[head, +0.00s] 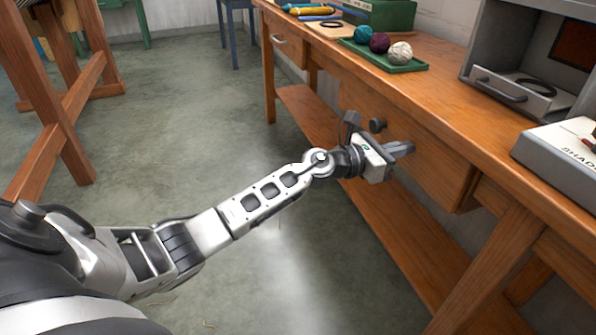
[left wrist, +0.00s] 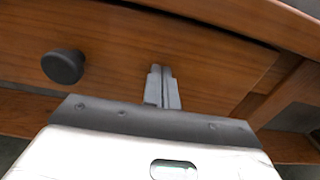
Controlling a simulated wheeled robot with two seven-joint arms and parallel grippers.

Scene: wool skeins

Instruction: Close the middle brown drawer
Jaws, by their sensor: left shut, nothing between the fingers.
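The middle brown drawer (head: 436,172) is in the front of the wooden bench, with a round black knob (head: 377,125). The drawer front (left wrist: 215,72) fills much of the left wrist view, with the knob (left wrist: 63,66) at its left. A dark gap shows along its top edge; I cannot tell how far it stands out. My left gripper (head: 404,148) is shut and empty, its fingertips at the drawer front, right of the knob. In the left wrist view the fingers (left wrist: 161,85) lie together against the wood; whether they touch is unclear. My right gripper is out of view.
On the bench top (head: 440,92) are a green tray (head: 388,62) with wool balls, a grey cabinet with an open drawer (head: 520,95), and a grey box (head: 560,150). A lower shelf (head: 400,235) runs beneath. The floor at left is mostly clear.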

